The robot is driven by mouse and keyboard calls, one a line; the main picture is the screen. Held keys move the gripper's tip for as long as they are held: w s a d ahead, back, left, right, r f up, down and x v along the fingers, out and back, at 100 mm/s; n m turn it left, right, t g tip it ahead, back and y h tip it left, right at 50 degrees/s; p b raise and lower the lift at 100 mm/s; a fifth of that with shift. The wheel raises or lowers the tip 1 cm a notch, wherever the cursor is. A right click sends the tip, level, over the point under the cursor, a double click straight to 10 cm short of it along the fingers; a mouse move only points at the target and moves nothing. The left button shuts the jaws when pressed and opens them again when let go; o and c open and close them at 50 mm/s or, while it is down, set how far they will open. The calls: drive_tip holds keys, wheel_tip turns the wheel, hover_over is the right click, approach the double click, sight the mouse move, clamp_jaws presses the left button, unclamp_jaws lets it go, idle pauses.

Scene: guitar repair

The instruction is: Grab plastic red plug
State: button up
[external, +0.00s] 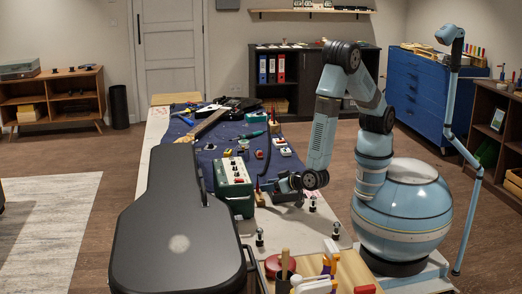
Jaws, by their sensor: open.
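My gripper (270,187) is low over the front part of the workbench, pointing left, with its jaws open. A small upright thing with a reddish tip (258,187) stands just left of the jaws; it may be the red plastic plug, but it is too small to be sure. I cannot tell whether it is between the fingertips or just beyond them. Nothing is visibly held.
A green box with a pale top (233,178) stands close left of my gripper. A large black guitar case (175,240) fills the front left. Tools lie on a dark blue mat (205,158). Small dark pegs (260,238) and a wooden tray (350,270) are in front.

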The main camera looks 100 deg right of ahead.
sight(261, 193)
drive_tip(key=shift+x, duration=2.55)
drive_tip(key=shift+r, duration=0.1)
clamp_jaws()
